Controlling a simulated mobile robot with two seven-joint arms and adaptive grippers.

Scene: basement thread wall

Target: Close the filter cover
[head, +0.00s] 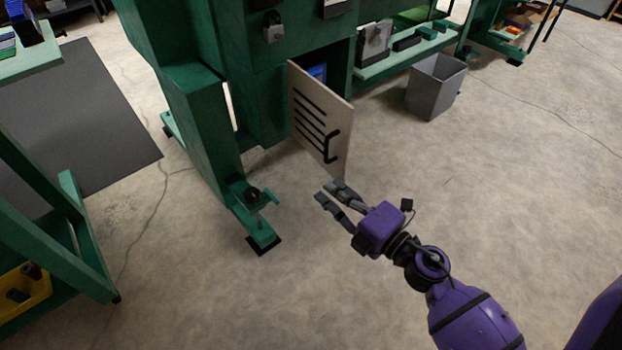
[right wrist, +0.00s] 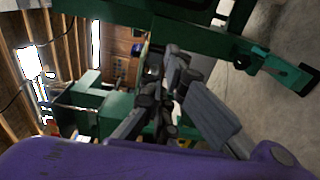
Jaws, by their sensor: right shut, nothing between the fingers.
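The filter cover (head: 308,112) is a beige panel with several black slots and a black handle (head: 331,147). It stands swung out from the green cabinet (head: 265,70), with a dark opening holding something blue (head: 318,72) behind it. My right gripper (head: 326,191) is shut and empty, just below and in front of the cover's lower edge. I see no clear contact between them. In the right wrist view the dark fingers (right wrist: 160,92) show against green framework, and I cannot make out the cover there. My left gripper is out of view.
A green leg with a clamp-like fitting (head: 256,197) stands left of my right gripper. A grey bin (head: 436,86) stands on the floor at the right. A green bench with a yellow tray (head: 24,292) is at the lower left. The floor right of the cover is open.

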